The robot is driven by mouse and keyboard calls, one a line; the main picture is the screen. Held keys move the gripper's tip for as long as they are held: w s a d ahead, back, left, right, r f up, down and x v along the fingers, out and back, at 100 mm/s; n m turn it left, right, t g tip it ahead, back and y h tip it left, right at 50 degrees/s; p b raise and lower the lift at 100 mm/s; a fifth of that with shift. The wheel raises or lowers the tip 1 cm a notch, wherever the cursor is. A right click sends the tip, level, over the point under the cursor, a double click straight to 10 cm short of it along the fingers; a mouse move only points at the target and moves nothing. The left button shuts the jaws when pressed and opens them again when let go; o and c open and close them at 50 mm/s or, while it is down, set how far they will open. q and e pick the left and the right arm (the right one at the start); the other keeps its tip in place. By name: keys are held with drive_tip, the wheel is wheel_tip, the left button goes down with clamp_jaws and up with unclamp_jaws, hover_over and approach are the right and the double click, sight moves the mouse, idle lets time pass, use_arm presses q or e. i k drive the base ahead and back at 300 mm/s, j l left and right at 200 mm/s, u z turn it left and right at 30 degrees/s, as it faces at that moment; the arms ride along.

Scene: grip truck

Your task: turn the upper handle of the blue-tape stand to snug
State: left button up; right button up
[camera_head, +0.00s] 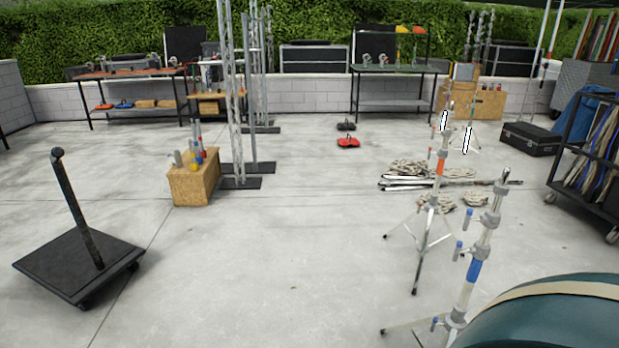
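The blue-tape stand (472,272) is a pale metal stand at the near right, with a band of blue tape around its column. Its column leans to the right in the camera_head view. Its upper handle (469,214) is a small blue grip sticking out to the left from the upper grey collar. Another blue handle (459,247) sits lower, just above the tape, and one more (436,322) is near the base. How tight any handle is cannot be seen. Neither of my grippers is in view.
An orange-tape stand (439,168) stands just behind. A large teal rounded shape (560,318) fills the lower right corner and hides part of the blue-tape stand's base. Rope and poles (425,178) lie behind.

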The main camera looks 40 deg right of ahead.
sight(468, 219)
drive_tip(key=i+z, duration=0.15)
drive_tip(key=i, duration=0.35)
drive_tip(key=i+j+z, duration=0.15)
drive_tip(key=i, duration=0.35)
drive_tip(key=i+j+z, duration=0.15)
drive_tip(key=i, duration=0.35)
drive_tip(key=i+z, duration=0.3)
drive_tip(key=z, duration=0.15)
drive_tip(key=i+z, duration=0.3)
drive_tip(key=z, duration=0.2)
drive_tip(key=i+j+z, duration=0.15)
drive_tip(key=i+z, duration=0.15)
drive_tip(key=z, duration=0.15)
drive_tip(key=i+z, duration=0.25)
drive_tip(key=z, duration=0.2)
drive_tip(key=i+j+z, duration=0.2)
drive_tip(key=z, duration=0.25)
drive_tip(key=i+j+z, duration=0.25)
drive_tip(key=z, duration=0.2)
